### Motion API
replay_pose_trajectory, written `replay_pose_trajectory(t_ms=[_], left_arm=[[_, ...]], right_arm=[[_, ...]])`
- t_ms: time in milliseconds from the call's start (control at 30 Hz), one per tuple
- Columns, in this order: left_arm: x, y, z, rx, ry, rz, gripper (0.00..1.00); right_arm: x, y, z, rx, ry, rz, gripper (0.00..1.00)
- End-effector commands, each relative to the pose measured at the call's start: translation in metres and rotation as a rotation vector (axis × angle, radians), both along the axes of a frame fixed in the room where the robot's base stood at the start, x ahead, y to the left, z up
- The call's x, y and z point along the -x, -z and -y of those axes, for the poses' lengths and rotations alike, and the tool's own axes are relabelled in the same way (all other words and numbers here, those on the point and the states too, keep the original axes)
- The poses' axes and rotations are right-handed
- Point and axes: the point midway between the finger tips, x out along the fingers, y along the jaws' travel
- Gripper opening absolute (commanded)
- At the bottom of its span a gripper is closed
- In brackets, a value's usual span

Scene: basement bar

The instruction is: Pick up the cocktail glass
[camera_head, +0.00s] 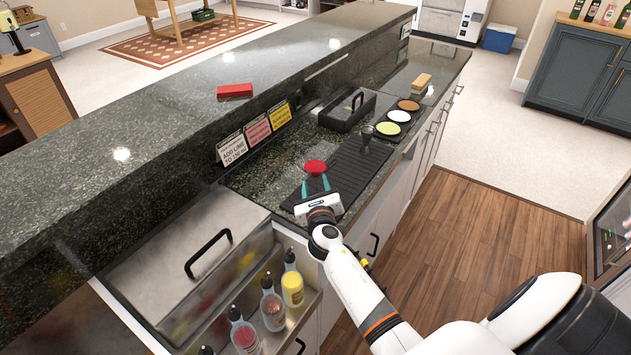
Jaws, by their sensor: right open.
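A cocktail glass (316,167), its bowl showing red from above, stands on the black bar mat (352,178) on the lower counter. Its stem and foot are mostly hidden by my gripper. My right gripper (315,186) reaches in from the lower right, with its two teal fingers apart and pointing at the glass. The fingertips are just in front of and below the red bowl. I cannot tell whether they touch it or sit around the stem. My left gripper is out of view.
A small grey vessel (366,136) stands farther along the mat. Beyond it are a three-dish tray (399,116) and a black caddy (347,112). Upright sign cards (256,131) line the raised bar's wall. Squeeze bottles (272,305) and a steel lid (180,258) are at lower left.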

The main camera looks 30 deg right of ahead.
Motion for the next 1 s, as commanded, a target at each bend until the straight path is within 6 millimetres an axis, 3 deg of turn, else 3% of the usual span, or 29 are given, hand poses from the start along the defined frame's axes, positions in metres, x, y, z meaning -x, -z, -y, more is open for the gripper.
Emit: replay_pose_trajectory(t_ms=[133, 367, 400, 667, 1000], left_arm=[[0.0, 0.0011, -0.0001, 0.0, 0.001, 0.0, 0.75], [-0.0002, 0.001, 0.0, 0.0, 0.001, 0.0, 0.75], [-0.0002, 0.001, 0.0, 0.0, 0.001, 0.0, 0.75], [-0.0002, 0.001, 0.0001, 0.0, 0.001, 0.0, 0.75], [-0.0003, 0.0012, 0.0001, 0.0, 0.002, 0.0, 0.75]], right_arm=[[-0.0147, 0.0001, 0.0076, 0.001, 0.001, 0.001, 0.44], [-0.0166, 0.0005, 0.0084, 0.0, -0.001, 0.001, 0.44], [-0.0166, 0.0005, 0.0084, 0.0, -0.001, 0.001, 0.42], [-0.0163, 0.0007, 0.0082, 0.0, 0.0, 0.0, 0.0], [-0.015, 0.0035, 0.0097, 0.001, 0.004, -0.006, 0.0]])
